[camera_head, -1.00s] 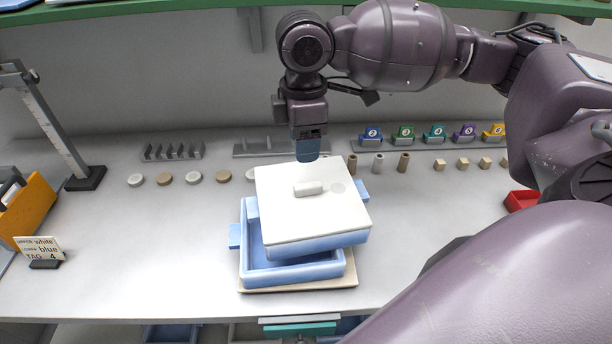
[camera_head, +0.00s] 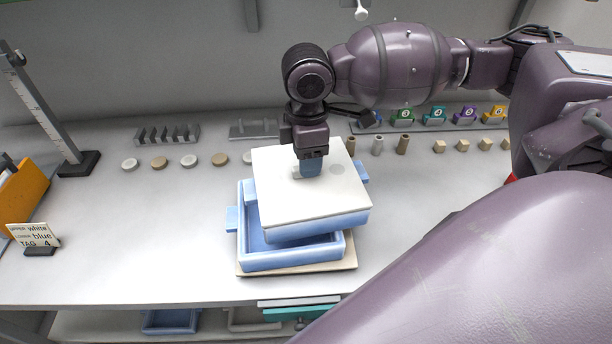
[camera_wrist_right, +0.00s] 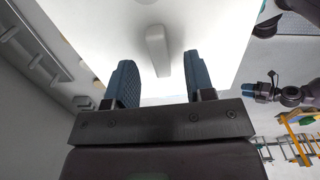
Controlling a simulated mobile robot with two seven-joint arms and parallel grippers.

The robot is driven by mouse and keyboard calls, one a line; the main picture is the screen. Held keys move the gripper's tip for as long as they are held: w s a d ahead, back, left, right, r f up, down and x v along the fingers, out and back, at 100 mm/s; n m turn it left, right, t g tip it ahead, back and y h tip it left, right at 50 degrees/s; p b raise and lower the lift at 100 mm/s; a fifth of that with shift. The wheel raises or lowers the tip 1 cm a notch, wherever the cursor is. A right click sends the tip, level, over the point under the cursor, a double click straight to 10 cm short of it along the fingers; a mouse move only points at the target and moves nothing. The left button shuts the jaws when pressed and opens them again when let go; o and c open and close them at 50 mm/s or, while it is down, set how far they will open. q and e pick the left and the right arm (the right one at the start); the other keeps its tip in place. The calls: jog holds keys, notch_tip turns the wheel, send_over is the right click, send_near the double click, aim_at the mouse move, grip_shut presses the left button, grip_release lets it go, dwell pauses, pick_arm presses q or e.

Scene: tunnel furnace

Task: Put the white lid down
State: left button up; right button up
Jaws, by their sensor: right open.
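The white lid (camera_head: 312,200) lies flat on top of a blue box, and its bar handle (camera_head: 297,173) is partly hidden by my right gripper. The lid and upper blue box sit turned and shifted over a lower blue box (camera_head: 290,258), whose open inside shows at the front left. My right gripper (camera_head: 311,168) is over the lid at its handle. In the right wrist view the gripper (camera_wrist_right: 157,85) is open, and the handle (camera_wrist_right: 157,50) lies between and beyond its two blue fingers, not gripped. My left gripper is not in view.
The boxes stand on a beige board (camera_head: 300,268) on the white table (camera_head: 120,240). Round discs (camera_head: 189,160), small cylinders (camera_head: 377,145) and numbered tags (camera_head: 435,115) line the back.

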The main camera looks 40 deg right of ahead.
notch_tip(320, 180, down, 2)
jog(key=shift+c, duration=0.5)
grip_shut()
jog(key=shift+r, duration=0.1)
